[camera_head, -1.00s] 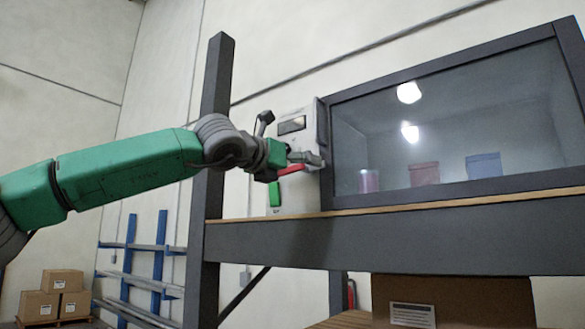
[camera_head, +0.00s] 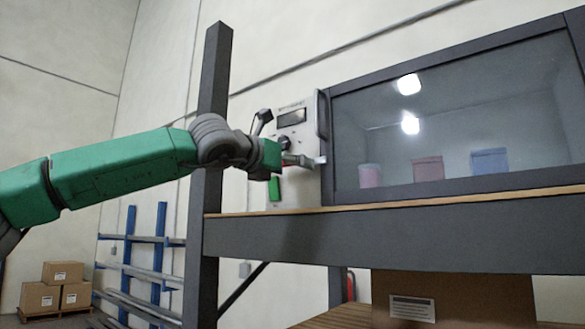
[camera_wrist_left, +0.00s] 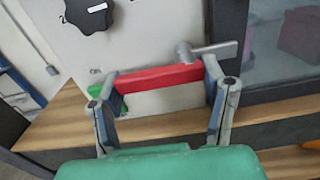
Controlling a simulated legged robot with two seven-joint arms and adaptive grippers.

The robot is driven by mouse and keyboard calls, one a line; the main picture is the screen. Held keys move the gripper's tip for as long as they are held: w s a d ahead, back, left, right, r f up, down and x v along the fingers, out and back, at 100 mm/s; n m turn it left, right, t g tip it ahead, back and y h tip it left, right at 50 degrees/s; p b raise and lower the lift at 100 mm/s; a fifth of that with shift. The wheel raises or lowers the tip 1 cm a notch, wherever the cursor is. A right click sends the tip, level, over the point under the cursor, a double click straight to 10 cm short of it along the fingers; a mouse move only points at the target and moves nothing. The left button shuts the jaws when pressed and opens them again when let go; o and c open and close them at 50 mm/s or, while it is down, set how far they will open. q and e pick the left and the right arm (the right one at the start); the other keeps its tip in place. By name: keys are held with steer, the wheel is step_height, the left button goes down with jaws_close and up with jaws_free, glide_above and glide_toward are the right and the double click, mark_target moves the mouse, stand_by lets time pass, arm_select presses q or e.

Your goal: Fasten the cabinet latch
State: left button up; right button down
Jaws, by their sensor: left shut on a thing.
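The cabinet (camera_head: 445,195) has a dark frame and a glass front, with a pale control panel (camera_head: 291,117) at its left side. My left gripper (camera_head: 300,160) is at the lower part of this panel. In the left wrist view a red latch handle (camera_wrist_left: 158,78) spans the space between the two fingers of my left gripper (camera_wrist_left: 162,82), which is shut on it. A grey metal lever (camera_wrist_left: 207,50) lies just above the handle's right end. In the head view the handle is mostly hidden by the gripper. My right gripper is not in view.
A black knob (camera_wrist_left: 88,12) and a green part (camera_head: 274,189) sit on the panel close to the gripper. A wooden ledge (camera_head: 400,203) runs below the cabinet. A dark post (camera_head: 214,90) stands behind my left arm. Canisters and boxes show behind the glass.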

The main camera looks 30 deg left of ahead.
arm_select(q)
steer(key=o, duration=1.1)
steer(key=shift+s+a+r, duration=0.1)
steer(key=shift+a+r, duration=0.05)
steer(key=shift+o, duration=0.2)
steer(key=shift+s, duration=0.1)
steer(key=s+a, duration=0.1)
steer(key=s, duration=1)
steer(key=shift+s, duration=0.35)
steer(key=shift+s, duration=0.1)
